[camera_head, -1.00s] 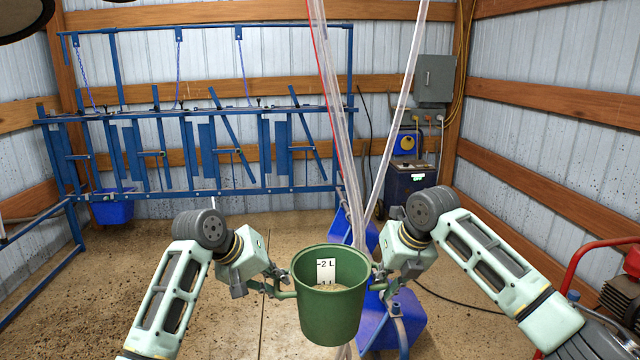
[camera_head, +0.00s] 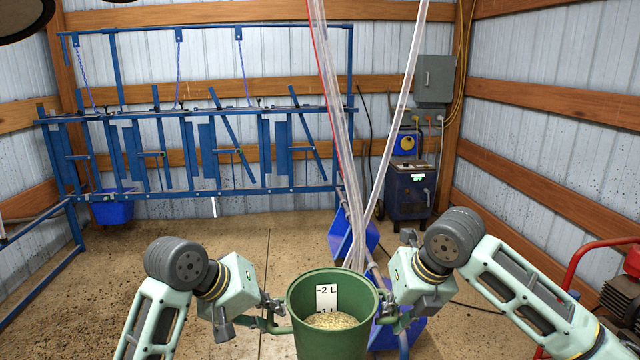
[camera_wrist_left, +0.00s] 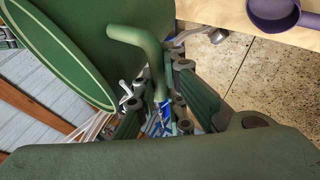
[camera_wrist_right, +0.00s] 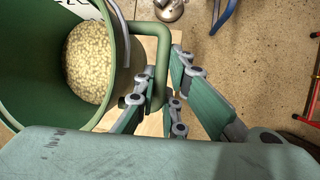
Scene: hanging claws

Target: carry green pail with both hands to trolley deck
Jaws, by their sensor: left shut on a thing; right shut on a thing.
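The green pail (camera_head: 320,340) hangs between my two grippers in the head view, about upright. It holds pale pellets or grain below a white scale marked 2 L. My left gripper (camera_head: 272,310) is shut on the pail's left side handle, which also shows in the left wrist view (camera_wrist_left: 150,50). My right gripper (camera_head: 386,306) is shut on the right side handle, seen in the right wrist view (camera_wrist_right: 157,85). The pail's underside is hidden in the head view. I cannot surely identify the trolley deck.
A pale wooden surface (camera_wrist_left: 225,12) with a purple pan (camera_wrist_left: 275,14) shows below in the left wrist view. Blue bins (camera_head: 350,240) and clear hanging tubes (camera_head: 340,120) are beyond the pail. Blue stalls (camera_head: 200,150) line the back. A red-framed machine (camera_head: 630,265) stands right.

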